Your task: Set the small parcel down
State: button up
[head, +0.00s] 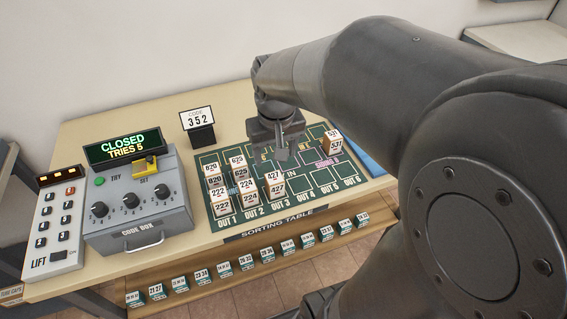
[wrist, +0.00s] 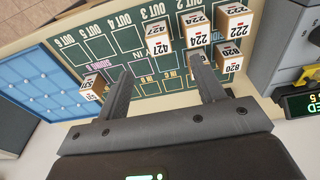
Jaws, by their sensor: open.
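My gripper (head: 283,146) hangs above the upper middle of the green sorting mat (head: 312,204). In the wrist view my gripper (wrist: 166,72) has its two fingers spread, with no parcel seen between them. Several small white-topped brown parcels stand on the mat. Parcel 427 (head: 275,183) is by OUT 3, parcel 224 (head: 248,192) by OUT 2 and parcel 222 (head: 220,200) by OUT 1. Parcels 820 (head: 213,174) and 625 (head: 238,167) are behind them. Parcel 531 (head: 333,144) stands alone at the right; it also shows in the wrist view (wrist: 94,87). I cannot tell which is the task's parcel.
A grey code box (head: 135,200) reading CLOSED, TRIES 5 and a lift panel (head: 54,222) stand at the left. A code sign 352 (head: 198,122) stands behind the mat. A blue tray (wrist: 45,85) lies beside it. Mat slots OUT 4 and OUT 5 look empty.

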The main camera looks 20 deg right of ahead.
jog(key=s+r+t, duration=0.2)
jog(key=s+r, duration=0.1)
jog(key=s, duration=0.2)
jog(key=s+a+r+t, duration=0.1)
jog(key=s+r+t, duration=0.1)
jog(key=s, duration=0.4)
jog(key=shift+a+r, duration=0.25)
jog(key=shift+r, duration=0.6)
